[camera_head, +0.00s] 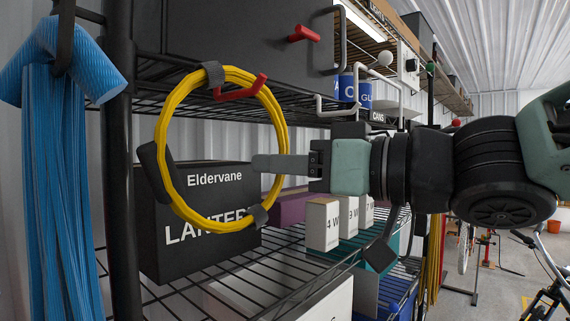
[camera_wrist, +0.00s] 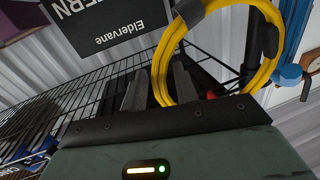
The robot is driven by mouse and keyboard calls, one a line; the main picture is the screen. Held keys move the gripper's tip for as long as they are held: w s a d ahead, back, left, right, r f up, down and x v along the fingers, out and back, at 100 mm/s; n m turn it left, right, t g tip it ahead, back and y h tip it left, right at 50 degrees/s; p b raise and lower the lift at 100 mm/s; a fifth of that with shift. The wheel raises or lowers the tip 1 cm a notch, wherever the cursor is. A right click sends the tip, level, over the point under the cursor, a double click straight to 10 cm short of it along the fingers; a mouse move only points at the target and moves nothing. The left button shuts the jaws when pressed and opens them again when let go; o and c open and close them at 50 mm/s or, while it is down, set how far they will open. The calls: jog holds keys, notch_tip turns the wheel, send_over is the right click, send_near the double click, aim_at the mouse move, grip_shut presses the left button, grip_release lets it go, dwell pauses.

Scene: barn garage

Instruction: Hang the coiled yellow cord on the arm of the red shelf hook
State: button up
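The coiled yellow cord (camera_head: 176,102) is an upright ring with dark ties, near the shelf front. A red hook (camera_head: 240,92) shows inside its upper part; one tip overlaps the strands, so the cord seems looped over it, though contact is unclear. My gripper (camera_head: 268,164) reaches in from the right, with one finger crossing in front of the ring's right side. In the wrist view my fingers (camera_wrist: 158,90) stand apart, and a strand of the yellow cord (camera_wrist: 162,68) runs between them. A bit of red shows behind the cord there.
A black Eldervane box (camera_head: 200,190) stands on the wire shelf (camera_head: 275,262) behind the cord. Small white boxes (camera_head: 322,222) are right of it. A blue hose (camera_head: 75,180) hangs at left by the black post (camera_head: 122,200). Another red piece (camera_head: 303,34) sticks out above.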

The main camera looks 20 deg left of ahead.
jog(key=shift+o, duration=1)
